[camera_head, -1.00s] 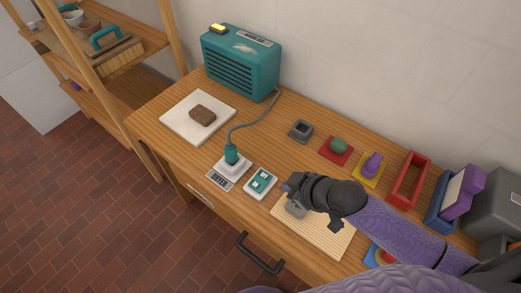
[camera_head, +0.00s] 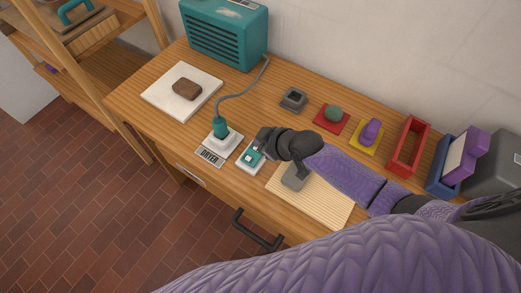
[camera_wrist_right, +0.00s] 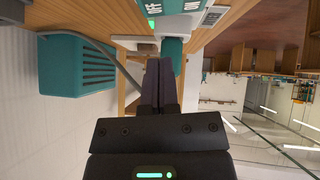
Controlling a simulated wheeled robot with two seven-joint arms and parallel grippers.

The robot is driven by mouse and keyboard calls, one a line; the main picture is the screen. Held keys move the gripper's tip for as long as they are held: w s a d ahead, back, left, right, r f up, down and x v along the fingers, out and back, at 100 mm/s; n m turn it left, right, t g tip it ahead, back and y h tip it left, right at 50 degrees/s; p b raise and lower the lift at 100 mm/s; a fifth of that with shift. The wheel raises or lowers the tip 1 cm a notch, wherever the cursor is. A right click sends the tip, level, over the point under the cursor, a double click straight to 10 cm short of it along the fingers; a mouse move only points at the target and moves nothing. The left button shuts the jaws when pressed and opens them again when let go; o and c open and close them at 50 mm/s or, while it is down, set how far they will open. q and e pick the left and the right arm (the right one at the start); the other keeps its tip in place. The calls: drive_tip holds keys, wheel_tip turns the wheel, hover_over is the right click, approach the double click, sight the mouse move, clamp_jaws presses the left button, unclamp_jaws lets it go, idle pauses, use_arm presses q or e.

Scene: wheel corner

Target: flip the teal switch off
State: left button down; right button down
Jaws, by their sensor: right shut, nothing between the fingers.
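The teal switch (camera_head: 251,156) sits on a small white plate near the table's front edge, beside the teal plug (camera_head: 220,128). In the right wrist view the switch (camera_wrist_right: 168,7) is cut off at the top edge, with OFF and ON lettering and a small green light by OFF. My right gripper (camera_head: 260,143) is at the switch's right side and partly covers it in the head view. Its fingers (camera_wrist_right: 158,68) are shut together and empty. I cannot tell whether they touch the switch. My left gripper is out of view.
A DRYER label (camera_head: 209,156) lies in front of the plug, whose grey cord (camera_head: 240,95) runs to the teal dryer box (camera_head: 225,38). A white board (camera_head: 155,95) holds a brown block.

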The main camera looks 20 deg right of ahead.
sight(254, 147)
drive_tip(key=f, duration=0.1)
drive_tip(key=f+b, duration=0.1)
drive_tip(key=f, duration=0.2)
drive_tip(key=shift+w+d+f+b, duration=0.1)
drive_tip(key=shift+w+d+b, duration=0.1)
drive_tip(key=shift+w+b, duration=0.15)
